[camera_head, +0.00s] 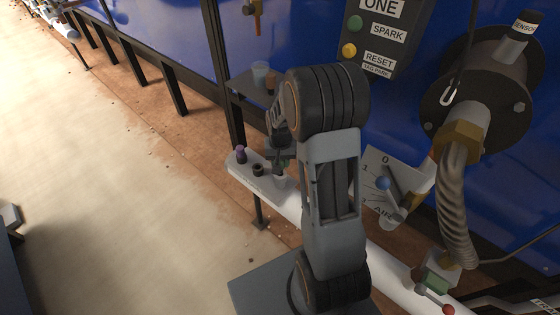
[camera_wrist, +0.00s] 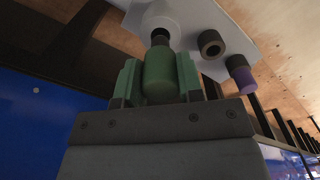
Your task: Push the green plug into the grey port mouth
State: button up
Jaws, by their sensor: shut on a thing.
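The green plug (camera_wrist: 160,76) is between the two green-padded fingers of my gripper (camera_wrist: 159,82), which is shut on it. Its dark tip (camera_wrist: 160,38) lines up with the grey port mouth (camera_wrist: 160,14) in the wrist view. The tip appears at or just inside the mouth; I cannot tell how deep. In the head view my gripper (camera_head: 280,155) points down over the right part of a pale shelf (camera_head: 262,185). My arm and gripper hide most of the plug and the port there.
On the same shelf stand a dark round port (camera_head: 257,169) and a purple-topped piece (camera_head: 240,153), left of my gripper. A small ledge with a cup (camera_head: 260,73) is behind. A blue wall, a control box (camera_head: 385,35) and a hose (camera_head: 456,200) are at right.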

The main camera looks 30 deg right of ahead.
jog(key=shift+f+b, duration=1.35)
jog(key=shift+f, duration=0.55)
jog(key=o, duration=1)
jog(key=shift+r, duration=0.1)
notch_tip(320, 180, up, 14)
jog(key=p, duration=0.2)
jog(key=shift+f+p, duration=0.2)
jog(key=shift+p, duration=0.15)
jog(key=s+a+r+n+t+p, duration=0.1)
jog(key=s+a+r+p, duration=0.3)
jog(key=r, duration=0.6)
jog(key=s+a+r+n+t+p, duration=0.2)
jog(key=s+a+r+p, duration=0.3)
jog(key=s+r+p, duration=0.4)
jog(key=shift+s+a+r+n+t, duration=0.2)
jog(key=shift+s+r+n+t, duration=0.1)
jog(key=shift+s+r+n, duration=0.55)
